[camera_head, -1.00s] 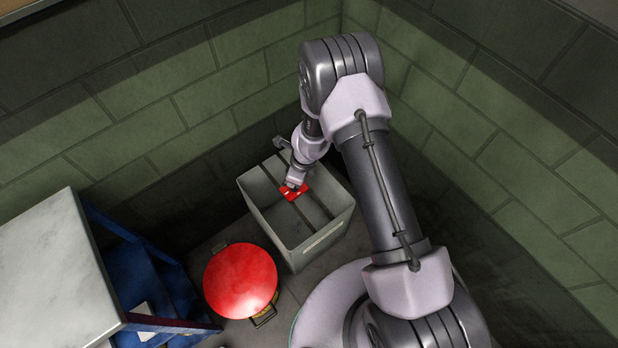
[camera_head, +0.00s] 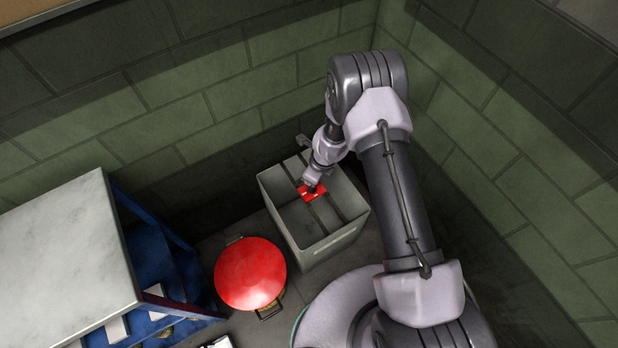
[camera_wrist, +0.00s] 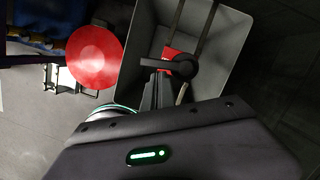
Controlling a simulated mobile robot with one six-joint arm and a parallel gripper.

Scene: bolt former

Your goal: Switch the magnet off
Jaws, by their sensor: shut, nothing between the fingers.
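The magnet is a small red block (camera_head: 314,195) on bars inside a grey open bin (camera_head: 347,236). In the wrist view the red block (camera_wrist: 172,52) is partly hidden by a dark lever with a round hub (camera_wrist: 184,67). My gripper (camera_head: 311,184) reaches down into the bin, close to the block. In the wrist view its fingers (camera_wrist: 158,84) are together, with nothing between them, just below the lever. I cannot tell whether they touch the lever.
A red round-topped stool or container (camera_head: 250,273) stands left of the bin. A blue bench with a pale top (camera_head: 60,260) stands farther left, with small parts on its lower shelf. Green block walls close in behind and at the right. The bin's walls surround my gripper.

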